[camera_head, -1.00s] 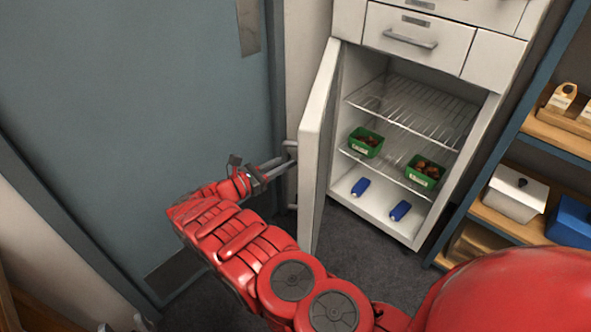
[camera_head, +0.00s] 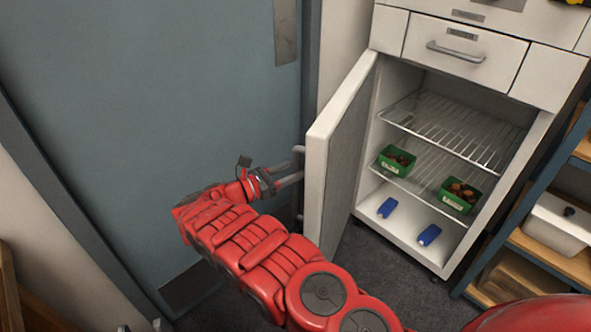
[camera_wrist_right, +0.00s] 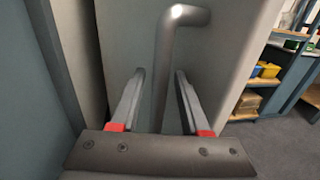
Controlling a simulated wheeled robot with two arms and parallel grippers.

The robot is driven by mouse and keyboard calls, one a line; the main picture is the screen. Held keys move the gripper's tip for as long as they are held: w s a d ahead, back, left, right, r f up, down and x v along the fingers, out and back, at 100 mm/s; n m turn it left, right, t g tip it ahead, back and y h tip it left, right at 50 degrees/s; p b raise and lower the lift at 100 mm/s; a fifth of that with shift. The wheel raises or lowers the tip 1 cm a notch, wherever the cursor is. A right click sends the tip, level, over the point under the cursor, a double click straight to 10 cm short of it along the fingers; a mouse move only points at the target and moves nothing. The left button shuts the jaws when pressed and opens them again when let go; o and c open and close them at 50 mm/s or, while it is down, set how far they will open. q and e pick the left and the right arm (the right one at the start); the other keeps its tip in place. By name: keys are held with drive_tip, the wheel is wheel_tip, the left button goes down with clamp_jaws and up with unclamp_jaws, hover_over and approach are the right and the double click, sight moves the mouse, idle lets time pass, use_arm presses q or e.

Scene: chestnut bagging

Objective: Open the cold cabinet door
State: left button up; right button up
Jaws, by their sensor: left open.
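The white cold cabinet (camera_head: 403,220) stands right of centre in the head view. Its door (camera_head: 343,160) is ajar, hinged at the cabinet's left, and the interior shows. The grey door handle (camera_head: 299,158) is on the door's outer face; it also shows in the right wrist view (camera_wrist_right: 165,70). My right gripper (camera_head: 288,179) is at this handle. In the wrist view its fingers (camera_wrist_right: 160,85) stand open on either side of the bar, with gaps visible. Of my left gripper (camera_head: 141,327), only small tips show at the bottom left edge.
Inside are wire shelves (camera_head: 455,130), green punnets (camera_head: 397,160) with brown contents and blue packs (camera_head: 429,235) on the floor. A blue-grey room door (camera_head: 150,110) is close on the left. A shelf rack (camera_head: 520,225) stands on the right. Dark floor lies before the cabinet.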

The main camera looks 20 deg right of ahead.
drive_tip(key=shift+a, duration=0.25)
drive_tip(key=shift+s+a, duration=0.1)
drive_tip(key=shift+a, duration=0.2)
drive_tip(key=b+v, duration=0.5)
drive_tip(key=v, duration=0.6)
drive_tip(key=shift+s, duration=0.1)
